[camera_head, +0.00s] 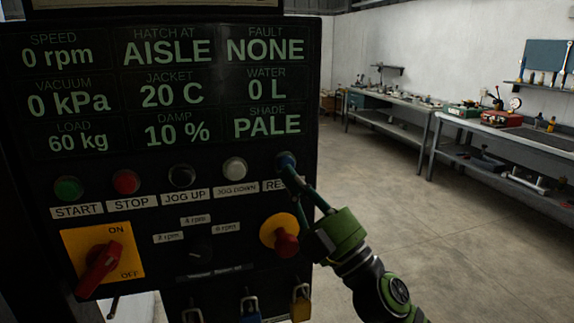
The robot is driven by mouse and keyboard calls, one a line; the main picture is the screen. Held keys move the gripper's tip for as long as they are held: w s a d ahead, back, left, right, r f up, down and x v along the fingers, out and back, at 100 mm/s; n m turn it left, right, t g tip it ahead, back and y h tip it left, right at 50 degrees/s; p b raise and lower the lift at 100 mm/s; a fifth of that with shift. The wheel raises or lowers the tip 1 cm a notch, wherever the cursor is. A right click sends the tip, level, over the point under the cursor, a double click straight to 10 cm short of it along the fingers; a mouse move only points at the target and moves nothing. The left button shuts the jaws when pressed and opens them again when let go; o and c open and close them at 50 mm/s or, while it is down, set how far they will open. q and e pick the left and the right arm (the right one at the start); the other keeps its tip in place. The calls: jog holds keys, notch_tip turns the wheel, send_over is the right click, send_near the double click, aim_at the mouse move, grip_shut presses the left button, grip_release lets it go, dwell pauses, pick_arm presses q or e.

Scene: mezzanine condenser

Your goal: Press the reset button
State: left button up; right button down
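The dark control panel (215,185) fills the left of the head view. Its reset button (285,158) is at the right end of the button row and looks blue; the fingertips partly hide it. The label under it (270,186) shows only "RE", the rest covered by the fingers. My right gripper (288,168) comes in from the lower right, its narrow fingers together and empty. The tips overlap the reset button in the picture; I cannot tell whether they touch or press it. My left gripper is not in view.
Start (68,189), stop (126,182), jog up (181,176) and jog down (235,168) buttons share the row. A red emergency knob (286,244) sits just below the fingers. A red rotary switch (99,270) is lower left. Benches (510,140) stand beyond clear floor.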

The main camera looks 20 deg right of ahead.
jog(key=s, duration=0.5)
jog(key=shift+d, duration=0.1)
dwell(0.3)
dwell(0.4)
